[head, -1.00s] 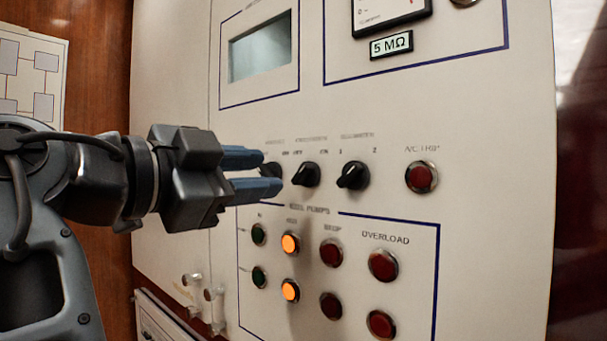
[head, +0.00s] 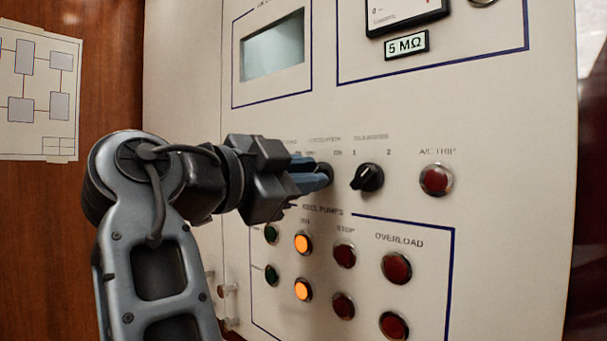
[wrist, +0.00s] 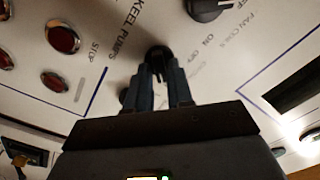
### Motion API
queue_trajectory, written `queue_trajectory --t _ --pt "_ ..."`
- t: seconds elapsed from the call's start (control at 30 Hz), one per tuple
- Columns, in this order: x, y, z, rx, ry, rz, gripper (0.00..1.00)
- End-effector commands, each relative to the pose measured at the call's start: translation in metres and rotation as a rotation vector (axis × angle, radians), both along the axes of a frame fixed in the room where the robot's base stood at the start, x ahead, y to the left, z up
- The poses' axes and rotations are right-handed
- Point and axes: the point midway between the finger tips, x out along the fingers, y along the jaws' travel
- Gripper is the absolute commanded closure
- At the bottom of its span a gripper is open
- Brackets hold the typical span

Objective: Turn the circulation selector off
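The circulation selector (head: 328,174) is a black rotary knob on the cream panel, the middle one in its row. In the head view my gripper (head: 322,176) covers most of it, and its pointer direction cannot be told. In the wrist view the dark knob (wrist: 158,53) sits between the tips of my gripper (wrist: 160,68). The fingers are close together and appear shut on the knob from both sides. The label above it is blurred, with ON at its right.
Another black selector (head: 367,178) is close on the right, and the red A/C trip lamp (head: 436,180) is beyond it. Below are the keel pump buttons, with two lit orange lamps (head: 302,243). A left-hand selector is hidden behind my gripper.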

Motion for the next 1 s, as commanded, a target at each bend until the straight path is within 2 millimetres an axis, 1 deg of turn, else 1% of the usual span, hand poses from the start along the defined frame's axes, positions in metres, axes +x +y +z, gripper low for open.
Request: queue_trajectory --t 0.03,0.2,0.67,0.87,1.0 --pt "0.0 0.0 0.0 0.0 0.0 0.0 0.84" --pt "-0.0001 0.0 -0.0001 0.0 0.0 0.0 1.0" --pt "-0.0001 -0.0001 0.0 -0.023 0.019 -0.001 1.0" --pt "0.0003 -0.0001 0.0008 -0.099 0.077 -0.001 1.0" --pt "0.0006 0.0 0.0013 -0.186 0.145 -0.001 1.0"
